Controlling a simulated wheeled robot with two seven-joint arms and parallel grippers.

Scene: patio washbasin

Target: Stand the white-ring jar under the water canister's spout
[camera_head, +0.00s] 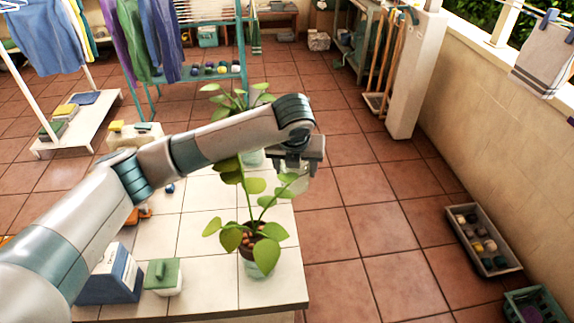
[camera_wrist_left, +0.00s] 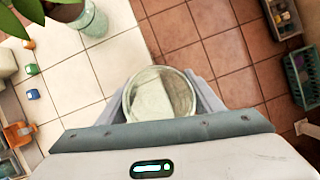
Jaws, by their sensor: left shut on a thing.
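My left gripper (camera_head: 298,167) is shut on a clear glass jar (camera_head: 293,184) with a pale rim, partly hidden by the fingers and leaves. In the left wrist view the jar (camera_wrist_left: 160,94) sits between the fingers, its round mouth facing the camera. It is held in the air near the table's right edge. A cream container with a yellow top (camera_head: 134,134) stands at the table's back left, partly behind my arm. I cannot tell whether it is the water canister, and no spout shows clearly. My right gripper is not in view.
The white-tiled table (camera_head: 205,212) carries two potted plants, the nearer one (camera_head: 258,248) at its right edge. A blue box (camera_head: 112,278) and a green-lidded white box (camera_head: 163,277) stand at the front. A small blue object (camera_head: 169,188) lies mid-table. Open floor lies to the right.

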